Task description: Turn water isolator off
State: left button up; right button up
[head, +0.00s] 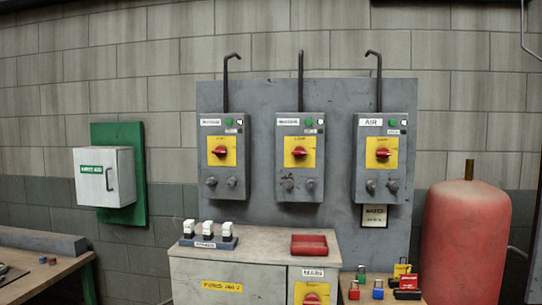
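Three grey isolator boxes hang on a grey backboard, each with a red rotary knob on a yellow plate: a left box (223,183), a middle box (300,182) and a right box (381,181). The right box's label reads AIR. The left and middle labels are too blurred to read surely, so I cannot tell which is the water isolator. A small tag (374,216) under the right box may read WATER. The knobs' exact positions are hard to tell. Each box has a green light near its top right. Neither of my grippers is in view.
A cabinet (225,285) below the boards carries white-topped blocks (205,230) and a red tray (309,245); a MAIN switch (312,295) is on its front. A white box (104,176) hangs left. Padlocks (378,289) and a red tank (466,245) stand right. A bench (50,265) is left.

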aim_at(299, 151)
jog(key=z, duration=0.3)
jog(key=i, duration=0.2)
jog(key=u, duration=2.15)
jog(key=k, duration=1.2)
jog(key=z, duration=0.9)
jog(key=i, duration=1.15)
jog(key=z, duration=0.2)
